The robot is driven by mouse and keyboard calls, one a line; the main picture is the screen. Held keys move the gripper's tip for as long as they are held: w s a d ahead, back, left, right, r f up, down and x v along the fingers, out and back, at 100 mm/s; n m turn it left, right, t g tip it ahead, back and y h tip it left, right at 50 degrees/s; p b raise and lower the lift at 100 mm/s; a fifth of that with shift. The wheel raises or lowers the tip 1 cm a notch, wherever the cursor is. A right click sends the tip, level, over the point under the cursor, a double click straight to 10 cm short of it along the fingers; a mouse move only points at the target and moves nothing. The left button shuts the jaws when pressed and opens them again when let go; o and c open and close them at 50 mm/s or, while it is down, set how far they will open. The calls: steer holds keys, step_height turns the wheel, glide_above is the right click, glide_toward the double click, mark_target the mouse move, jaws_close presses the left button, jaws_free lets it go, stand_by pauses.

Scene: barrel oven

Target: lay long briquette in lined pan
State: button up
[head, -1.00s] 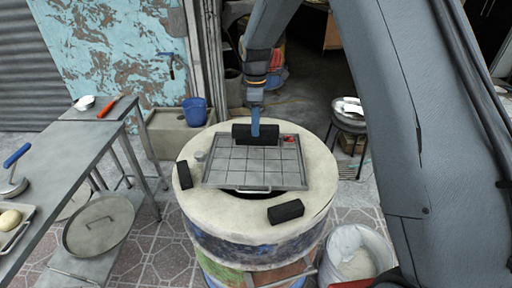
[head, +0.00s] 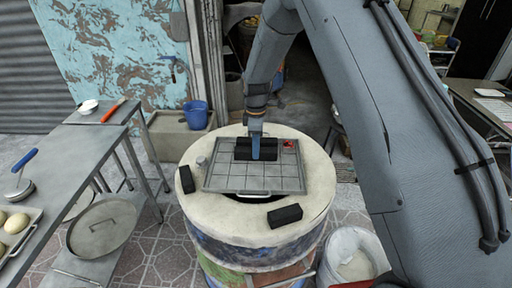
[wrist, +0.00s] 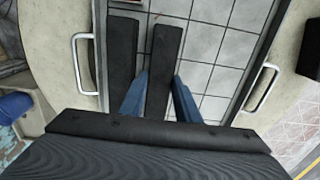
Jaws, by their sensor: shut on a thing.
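My gripper (wrist: 161,95) is shut on a long black briquette (wrist: 164,60), one blue finger on each side of it. In the head view the held briquette (head: 242,155) is low over or on the lined pan (head: 213,184); I cannot tell whether it touches the tiles. A second long black briquette (wrist: 122,55) lies in the pan beside it, roughly parallel, with a narrow gap. The pan has a grey tile lining and handles at front and back. My finger hides part of the held briquette.
Two more black briquettes lie on the pale barrel rim, one left (head: 186,180) and one in front (head: 285,215). A small grey cup (head: 201,161) stands by the pan's left edge. A red object (head: 289,143) is at its back right corner. The pan's front half is clear.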

steer(key=o, duration=0.6)
steer(key=shift+c, duration=0.2)
step_height(320, 180, up, 12)
steer(key=b, duration=0.4)
steer(key=s+d+m, duration=0.4)
steer(key=s+m, duration=0.1)
steer(key=s, duration=0.4)
steer(key=s+d+f+m+t, duration=0.1)
steer(key=s+d+m, duration=0.3)
steer(key=s, duration=0.6)
steer(key=s+d+f+m, duration=0.1)
steer(key=s+d+m, duration=0.4)
steer(key=s+m, duration=0.2)
steer(key=s, duration=0.2)
steer(key=shift+s+f+m, duration=0.2)
steer(key=shift+s+m, duration=0.1)
steer(key=shift+s, duration=0.1)
steer(key=shift+d, duration=0.1)
